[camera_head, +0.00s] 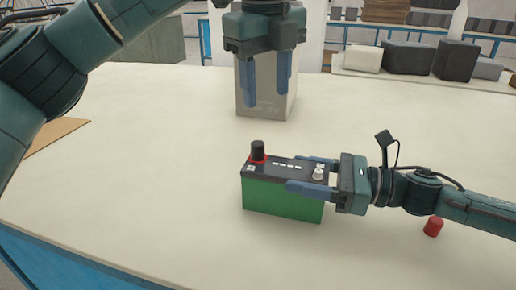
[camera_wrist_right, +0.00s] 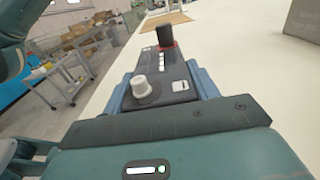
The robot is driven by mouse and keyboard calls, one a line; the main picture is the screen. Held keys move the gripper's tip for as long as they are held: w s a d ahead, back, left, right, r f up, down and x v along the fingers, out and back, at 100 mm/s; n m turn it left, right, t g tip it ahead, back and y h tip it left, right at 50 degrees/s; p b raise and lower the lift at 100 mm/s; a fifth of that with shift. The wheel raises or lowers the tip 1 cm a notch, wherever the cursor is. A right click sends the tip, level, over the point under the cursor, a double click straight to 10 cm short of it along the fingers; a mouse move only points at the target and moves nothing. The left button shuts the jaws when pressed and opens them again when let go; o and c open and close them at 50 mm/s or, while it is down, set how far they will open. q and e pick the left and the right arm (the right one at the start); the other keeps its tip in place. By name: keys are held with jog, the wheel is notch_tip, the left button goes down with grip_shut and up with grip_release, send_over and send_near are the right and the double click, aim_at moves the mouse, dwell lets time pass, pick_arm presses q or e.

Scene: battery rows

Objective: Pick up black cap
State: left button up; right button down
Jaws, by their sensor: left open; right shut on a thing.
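The black cap (camera_head: 258,150) stands upright at the left end of a green battery (camera_head: 283,199) with a dark top, above a red ring. The cap also shows in the right wrist view (camera_wrist_right: 164,36). My left gripper (camera_head: 267,103) is open and empty, pointing down above and behind the cap, apart from it. My right gripper (camera_head: 297,174) is shut on the battery near its right end, one finger along each long side. A bare pale terminal (camera_head: 318,173) stands between these fingers. The battery is upright on the table.
A red cap (camera_head: 433,227) lies on the table at the right, near my right arm. A grey metal box (camera_head: 246,108) stands behind the battery, partly hidden by my left gripper. A brown flat piece (camera_head: 58,134) lies at the left. The front of the table is clear.

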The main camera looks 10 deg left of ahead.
aim_at(258, 143)
pick_arm(q)
jog(key=shift+m+y, duration=0.6)
jog(key=shift+m, duration=0.1)
jog(key=f, duration=0.3)
jog(key=a+f, duration=0.1)
jog(key=f, duration=0.2)
jog(key=w+f, duration=0.1)
jog(key=f, duration=0.3)
jog(key=shift+w+a+f, duration=0.1)
jog(key=shift+a, duration=0.1)
jog(key=shift+c, duration=0.2)
jog(key=c, duration=1)
